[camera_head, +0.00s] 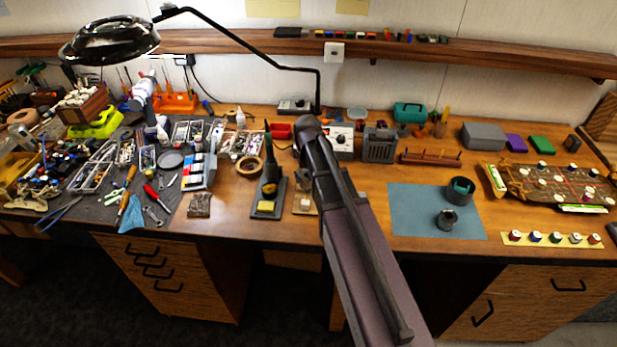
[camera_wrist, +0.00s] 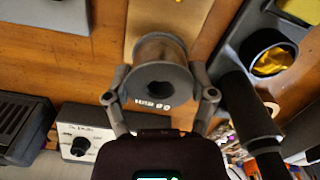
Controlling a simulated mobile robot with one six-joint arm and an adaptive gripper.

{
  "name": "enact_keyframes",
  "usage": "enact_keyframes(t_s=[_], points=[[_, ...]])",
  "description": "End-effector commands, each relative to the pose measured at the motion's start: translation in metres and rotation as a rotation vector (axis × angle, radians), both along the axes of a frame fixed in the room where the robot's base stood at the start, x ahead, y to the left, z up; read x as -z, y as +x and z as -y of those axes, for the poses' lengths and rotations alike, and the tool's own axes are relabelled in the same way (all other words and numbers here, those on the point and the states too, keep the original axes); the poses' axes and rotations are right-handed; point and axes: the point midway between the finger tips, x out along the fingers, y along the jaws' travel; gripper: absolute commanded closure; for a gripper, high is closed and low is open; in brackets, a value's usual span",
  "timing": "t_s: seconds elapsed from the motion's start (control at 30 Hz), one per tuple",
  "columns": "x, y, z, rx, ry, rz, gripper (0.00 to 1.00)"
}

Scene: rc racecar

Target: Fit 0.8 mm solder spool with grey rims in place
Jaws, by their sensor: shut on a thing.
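The solder spool with grey rims (camera_wrist: 140,83) fills the middle of the wrist view, its round end face and centre hole toward the camera. Upside-down white print on that face seems to include 0.8. My gripper (camera_wrist: 160,95) is shut on the spool, one finger on each side of its rim. Behind the spool is a tan board (camera_wrist: 196,18), partly covered by it; whether they touch I cannot tell.
A white soldering station (camera_head: 341,141) stands behind. A blue mat (camera_head: 415,222) with two dark round pieces lies to the right.

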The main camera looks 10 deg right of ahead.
Motion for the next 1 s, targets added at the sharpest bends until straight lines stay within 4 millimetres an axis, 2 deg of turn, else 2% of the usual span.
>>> enact_keyframes(t_s=[1.0], points=[[0.023, 0.0, 0.001, 0.001, 0.0, 0.0, 0.89]])
